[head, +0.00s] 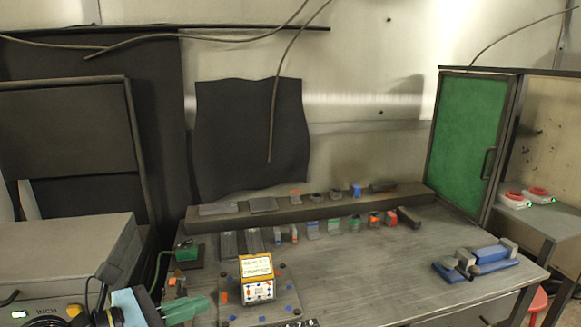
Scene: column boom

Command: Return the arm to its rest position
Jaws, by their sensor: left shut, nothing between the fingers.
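My left gripper (187,309) is at the bottom left edge of the head view, partly cut off. Its green fingers point right and are shut with nothing between them. It is left of an orange and white box (257,278) with a written label on top, and apart from it. The box stands on a grey plate (285,306) with small orange and blue marks. My right gripper is not in view.
A workbench (400,255) bears several small coloured parts along a raised back ledge (300,207). A blue and grey vise-like tool (480,260) lies at the right. A grey machine (62,255) stands at the left. A green door panel (465,135) is at the right. The bench's middle right is clear.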

